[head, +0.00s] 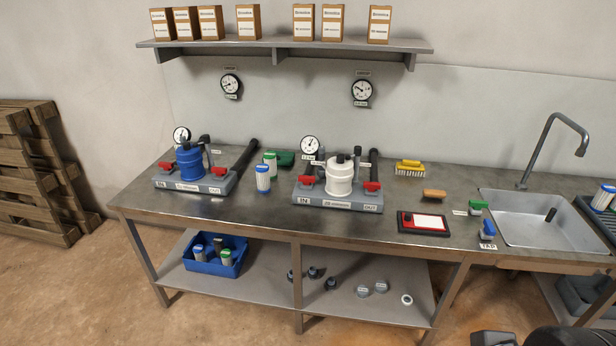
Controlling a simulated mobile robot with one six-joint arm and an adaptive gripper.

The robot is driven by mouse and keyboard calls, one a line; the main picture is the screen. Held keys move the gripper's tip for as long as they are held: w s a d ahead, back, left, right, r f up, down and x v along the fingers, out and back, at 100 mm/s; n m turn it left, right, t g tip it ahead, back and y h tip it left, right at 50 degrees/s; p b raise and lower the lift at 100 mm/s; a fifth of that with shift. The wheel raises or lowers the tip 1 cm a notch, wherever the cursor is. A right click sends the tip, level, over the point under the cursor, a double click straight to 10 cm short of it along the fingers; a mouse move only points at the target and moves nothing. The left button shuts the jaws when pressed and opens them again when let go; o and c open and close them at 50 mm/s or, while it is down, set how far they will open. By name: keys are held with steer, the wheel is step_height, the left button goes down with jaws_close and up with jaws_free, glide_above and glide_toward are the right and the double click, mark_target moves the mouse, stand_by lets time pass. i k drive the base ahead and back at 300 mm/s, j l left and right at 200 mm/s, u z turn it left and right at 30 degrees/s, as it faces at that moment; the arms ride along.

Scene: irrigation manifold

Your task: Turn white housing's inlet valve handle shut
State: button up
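The white housing (340,178) stands upright on a grey base (336,204) on the metal bench, right of the blue one. The base has an IN label at its left and an OUT label at its right. The inlet valve's red handle (308,182) is at the left, on the IN side. It looks roughly level with the base, but it is too small to tell whether the valve is open or shut. A second red handle (372,187) is on the OUT side. My gripper's fingers do not show; only dark parts, probably mine, show at the bottom right edge.
A blue housing (189,163) with similar red handles stands left. Blue and green-labelled cartridges (263,179) stand between the two units. A red-framed tablet (423,222), a yellow brush (410,168) and a sink (545,220) are to the right. The bench front before the white unit is clear.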

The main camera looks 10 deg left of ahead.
mark_target(307, 180)
steer(key=i+j+u, duration=0.3)
steer(key=i, duration=0.75)
steer(key=i+u, duration=0.3)
steer(key=i, duration=0.7)
